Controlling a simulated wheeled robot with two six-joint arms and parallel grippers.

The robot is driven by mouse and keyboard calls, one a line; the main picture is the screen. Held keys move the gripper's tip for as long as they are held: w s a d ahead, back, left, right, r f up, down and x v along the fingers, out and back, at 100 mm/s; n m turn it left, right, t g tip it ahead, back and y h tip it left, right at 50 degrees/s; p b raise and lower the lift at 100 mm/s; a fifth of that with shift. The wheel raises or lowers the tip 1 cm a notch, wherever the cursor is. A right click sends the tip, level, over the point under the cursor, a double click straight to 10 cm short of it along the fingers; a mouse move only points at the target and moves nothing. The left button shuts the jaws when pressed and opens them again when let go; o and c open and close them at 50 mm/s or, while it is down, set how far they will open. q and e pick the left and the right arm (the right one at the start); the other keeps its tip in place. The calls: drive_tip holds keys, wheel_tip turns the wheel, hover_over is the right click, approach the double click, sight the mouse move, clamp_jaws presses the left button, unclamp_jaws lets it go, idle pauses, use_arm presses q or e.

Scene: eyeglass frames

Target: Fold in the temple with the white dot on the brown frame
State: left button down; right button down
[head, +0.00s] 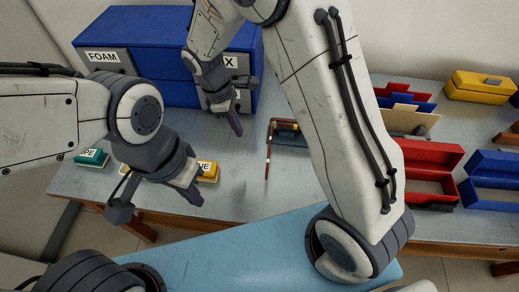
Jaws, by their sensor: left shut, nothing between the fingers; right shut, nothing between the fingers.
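The brown frame (268,150) lies on the grey table in the head view, just left of my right arm. One temple stands out from it toward the table's front edge. A small pale spot shows on that temple, but it is too small to be sure of. The rest of the frame is partly hidden behind my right arm. My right gripper (235,122) is shut and empty, above the table to the left of the frame. My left gripper (191,193) is shut and empty, further left and nearer the front edge, apart from the frame.
A blue cabinet (150,50) with a FOAM label stands at the back left. Small yellow (209,173) and teal (92,157) labelled boxes sit at the left. Open red (430,160) and blue (490,170) cases and a yellow case (478,86) stand at the right.

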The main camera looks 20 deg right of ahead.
sight(269, 149)
drive_tip(key=x, duration=0.9)
drive_tip(key=shift+s+d+f+p, duration=0.1)
drive_tip(key=shift+s+f+p, duration=0.1)
drive_tip(key=shift+p, duration=0.15)
drive_tip(key=shift+s+d+f+p, duration=0.1)
drive_tip(key=shift+s+d+p, duration=0.2)
drive_tip(key=shift+d, duration=0.6)
drive_tip(key=shift+s+d+f+p, duration=0.1)
drive_tip(key=shift+s+d+p, duration=0.2)
drive_tip(key=shift+d, duration=0.6)
use_arm(q)
drive_tip(key=shift+r, duration=0.85)
